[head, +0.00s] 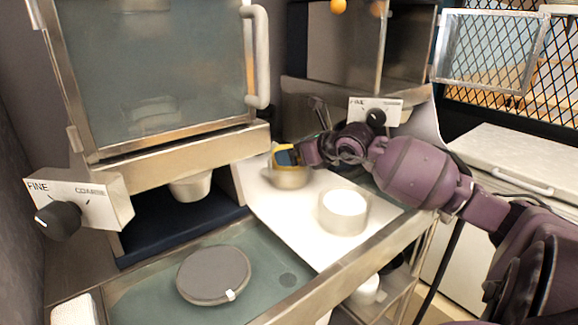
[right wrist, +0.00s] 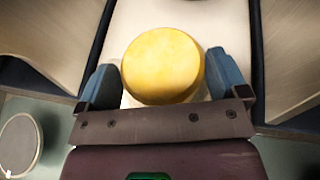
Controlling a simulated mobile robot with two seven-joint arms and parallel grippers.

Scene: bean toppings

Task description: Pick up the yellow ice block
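The yellow ice block (right wrist: 163,66) is round with a flat top and lies between the fingers of my right gripper (right wrist: 163,80) in the right wrist view. The fingers are wide apart, one on each side of it; whether they touch it is hard to tell. My left gripper is not in view.
A grey round disc (head: 213,273) lies in the green tray (head: 140,295). The glass-fronted machine (head: 160,70) with a handle rises at left.

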